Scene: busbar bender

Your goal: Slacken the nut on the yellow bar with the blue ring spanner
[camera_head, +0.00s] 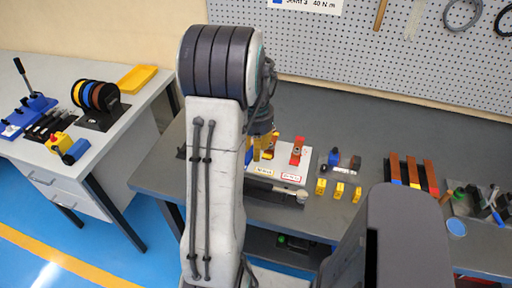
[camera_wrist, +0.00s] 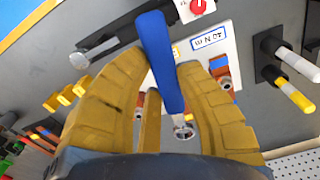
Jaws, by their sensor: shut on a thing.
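The blue ring spanner (camera_wrist: 158,55) lies between the fingers of my gripper (camera_wrist: 163,68) in the wrist view, its blue handle pointing up and its metal ring end (camera_wrist: 183,131) low between the fingers. My gripper is shut on it. In the head view my gripper (camera_head: 262,146) is over the left part of a white plate (camera_head: 270,173), partly hidden by my arm. A red-topped upright bar (camera_head: 298,150) stands on the plate. The yellow bar and its nut are not clearly distinguishable from my similarly coloured fingers, and I cannot tell whether the spanner touches the nut.
Copper bars with coloured ends (camera_head: 412,174) and a blue-topped cup (camera_head: 456,228) are to the right. A pegboard (camera_head: 350,50) stands behind. A separate bench (camera_head: 130,125) with tape rolls is at the left.

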